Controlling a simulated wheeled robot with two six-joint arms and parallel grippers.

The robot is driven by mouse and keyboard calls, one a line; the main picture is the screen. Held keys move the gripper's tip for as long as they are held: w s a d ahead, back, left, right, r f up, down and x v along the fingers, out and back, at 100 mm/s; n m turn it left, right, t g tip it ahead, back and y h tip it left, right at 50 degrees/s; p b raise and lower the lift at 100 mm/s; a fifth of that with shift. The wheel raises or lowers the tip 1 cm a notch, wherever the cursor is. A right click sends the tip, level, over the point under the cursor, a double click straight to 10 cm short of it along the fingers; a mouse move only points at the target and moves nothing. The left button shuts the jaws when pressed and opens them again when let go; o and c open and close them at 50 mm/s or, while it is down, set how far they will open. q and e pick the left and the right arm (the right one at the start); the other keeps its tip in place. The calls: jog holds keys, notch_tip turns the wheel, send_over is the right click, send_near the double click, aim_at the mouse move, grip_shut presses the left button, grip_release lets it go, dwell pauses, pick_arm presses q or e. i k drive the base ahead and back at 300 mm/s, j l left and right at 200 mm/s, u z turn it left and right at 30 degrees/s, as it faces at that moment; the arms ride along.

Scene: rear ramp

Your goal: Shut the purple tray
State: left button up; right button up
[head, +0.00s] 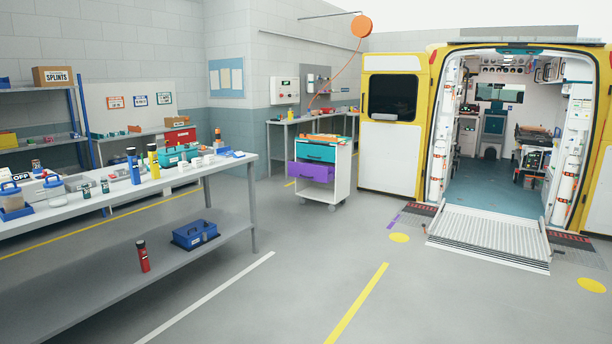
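The purple tray (311,171) is a drawer in the small white wheeled cart (340,180) at the middle of the head view. It sticks out to the left of the cart's front, so it stands open. A teal drawer (316,152) sits above it and looks closer to flush. The inside of the purple tray is too small to make out. Neither of my grippers shows in the head view.
A long grey workbench (120,205) with bottles and boxes fills the left side. An ambulance with open rear doors and a lowered ramp (490,232) stands at the right. Open floor (300,270) with painted lines lies before the cart.

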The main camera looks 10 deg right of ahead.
aim_at(324, 174)
jog(key=i, duration=1.1)
jog(key=i+z, duration=0.2)
jog(key=i, duration=0.3)
jog(key=i+z, duration=0.2)
jog(key=i, duration=0.3)
jog(key=i+z, duration=0.2)
jog(key=i, duration=0.3)
jog(key=i+j+z, duration=0.2)
jog(key=i, duration=0.25)
jog(key=i+j+z, duration=0.2)
jog(key=i, duration=0.3)
jog(key=i+l+u, duration=0.1)
jog(key=i, duration=0.45)
jog(key=i+l, duration=0.1)
jog(key=i, duration=0.45)
jog(key=i+l+u, duration=0.15)
jog(key=i, duration=0.4)
jog(key=i+j+u, duration=0.15)
jog(key=i+u, duration=0.15)
jog(key=i, duration=0.5)
jog(key=i+u, duration=0.3)
jog(key=i, duration=0.5)
jog(key=i+l+u, duration=0.3)
jog(key=i, duration=0.5)
